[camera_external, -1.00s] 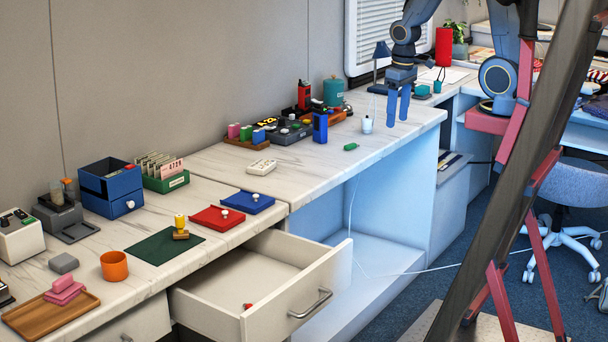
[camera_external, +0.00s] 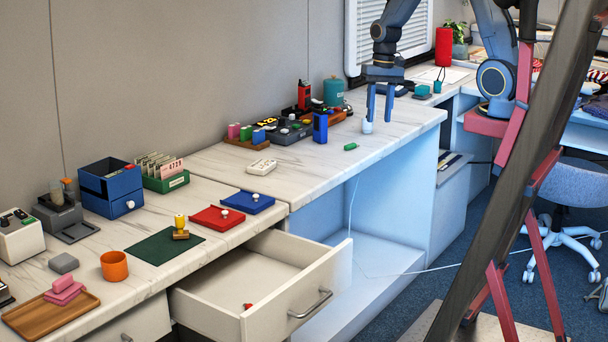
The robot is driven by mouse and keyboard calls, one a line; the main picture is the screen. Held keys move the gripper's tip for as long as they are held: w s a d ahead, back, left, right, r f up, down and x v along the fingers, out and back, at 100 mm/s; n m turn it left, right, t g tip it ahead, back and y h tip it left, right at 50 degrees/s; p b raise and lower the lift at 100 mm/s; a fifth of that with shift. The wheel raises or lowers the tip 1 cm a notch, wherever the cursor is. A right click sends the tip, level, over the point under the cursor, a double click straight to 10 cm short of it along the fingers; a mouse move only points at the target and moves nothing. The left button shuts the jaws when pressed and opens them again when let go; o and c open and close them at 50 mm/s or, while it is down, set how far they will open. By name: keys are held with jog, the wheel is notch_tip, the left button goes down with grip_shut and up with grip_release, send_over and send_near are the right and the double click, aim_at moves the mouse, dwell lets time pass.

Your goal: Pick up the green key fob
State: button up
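The green key fob (camera_external: 351,146) is a small green piece lying on the marble-patterned counter (camera_external: 330,168), near its front edge. My gripper (camera_external: 379,120) is above and to the right of the fob, pointing down. Its two blue fingers are spread with a gap between them. A small white object (camera_external: 367,127) shows just behind or beside the left finger; I cannot tell whether they touch. Nothing shows held between the fingers.
A blue upright device (camera_external: 320,128) stands left of the fob. A white device (camera_external: 262,166) lies farther left, with a dark panel of buttons (camera_external: 287,132) behind. An open drawer (camera_external: 262,290) sticks out at front. The counter around the fob is clear.

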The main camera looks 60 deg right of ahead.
aim_at(351, 144)
jog(key=w+d+f+m+y+b, duration=0.1)
jog(key=w+d+f+m+y, duration=0.35)
jog(key=w+d+m, duration=0.75)
jog(key=shift+m+t+h, duration=0.3)
jog(key=shift+m+h, duration=0.2)
jog(key=shift+h, duration=0.05)
jog(key=shift+w+a+p+x, duration=0.15)
jog(key=shift+p+x, duration=0.15)
jog(key=shift+x, duration=1.35)
jog(key=shift+w+p+x, duration=0.15)
jog(key=shift+p+x, duration=0.2)
jog(key=shift+x, duration=1.3)
jog(key=shift+w+a+p+x, duration=0.15)
jog(key=shift+p+x, duration=0.15)
jog(key=shift+x, duration=1.35)
jog(key=shift+d+r, duration=0.15)
jog(key=shift+r, duration=0.05)
grip_shut()
